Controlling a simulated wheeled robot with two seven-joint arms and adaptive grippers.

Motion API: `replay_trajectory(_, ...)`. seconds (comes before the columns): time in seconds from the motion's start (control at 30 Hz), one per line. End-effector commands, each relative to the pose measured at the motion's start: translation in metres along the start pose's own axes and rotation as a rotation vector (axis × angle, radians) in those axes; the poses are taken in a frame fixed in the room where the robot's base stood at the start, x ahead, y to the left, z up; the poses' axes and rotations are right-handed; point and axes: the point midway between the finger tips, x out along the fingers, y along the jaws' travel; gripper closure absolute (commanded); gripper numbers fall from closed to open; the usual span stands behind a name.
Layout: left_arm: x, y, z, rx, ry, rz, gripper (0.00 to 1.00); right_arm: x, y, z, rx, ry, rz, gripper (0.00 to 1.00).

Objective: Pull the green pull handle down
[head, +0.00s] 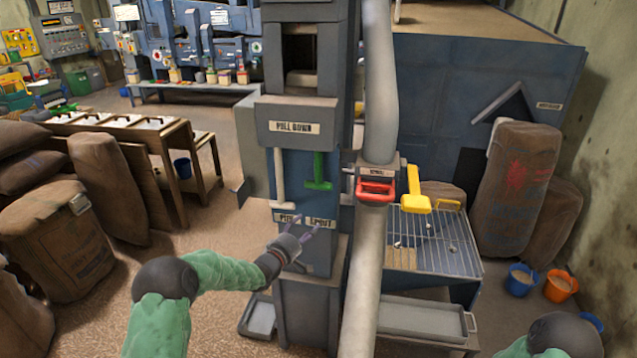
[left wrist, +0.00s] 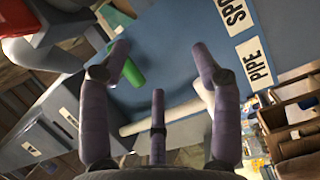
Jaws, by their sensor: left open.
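The green pull handle (head: 318,172) hangs on the blue front panel of the elevator column, below a "PULL DOWN" label (head: 294,127). A white pull handle (head: 279,180) hangs to its left. My left gripper (head: 303,236) is open and empty, in front of the panel near the "PIPE" and "SPOUT" labels, below the green handle and apart from it. In the left wrist view the green handle (left wrist: 131,72) shows beyond the spread fingers, partly covered by one of them. My right gripper is not in view; only part of my right arm shows at the lower right.
A thick grey pipe (head: 380,90) runs beside the column on the right, with a red handle (head: 376,190) and a yellow scoop-like piece (head: 415,190). A wire grate (head: 430,240) lies right of it. Sacks (head: 45,235) and a wooden bench (head: 130,130) stand left.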

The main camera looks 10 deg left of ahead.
Motion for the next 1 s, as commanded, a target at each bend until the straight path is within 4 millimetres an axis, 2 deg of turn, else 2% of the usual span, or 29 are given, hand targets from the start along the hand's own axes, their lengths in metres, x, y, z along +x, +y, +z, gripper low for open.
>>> replay_trajectory(0.03,0.005,0.025,-0.01,-0.018,-0.003,0.054,0.36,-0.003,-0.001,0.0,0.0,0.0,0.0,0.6)
replay_trajectory(0.1,0.009,0.05,-0.019,-0.046,-0.015,0.111,0.36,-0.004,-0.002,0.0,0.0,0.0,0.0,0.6)
replay_trajectory(0.23,0.012,0.074,-0.026,-0.075,-0.031,0.165,0.36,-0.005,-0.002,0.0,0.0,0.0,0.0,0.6)
replay_trajectory(0.47,0.031,0.08,-0.026,-0.08,-0.036,0.174,0.36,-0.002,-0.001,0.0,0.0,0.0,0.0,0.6)
replay_trajectory(0.8,0.087,0.089,-0.024,-0.079,-0.035,0.173,0.36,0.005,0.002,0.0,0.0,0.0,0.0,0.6)
replay_trajectory(1.0,0.108,0.093,-0.025,-0.079,-0.033,0.172,0.36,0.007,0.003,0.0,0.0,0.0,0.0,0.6)
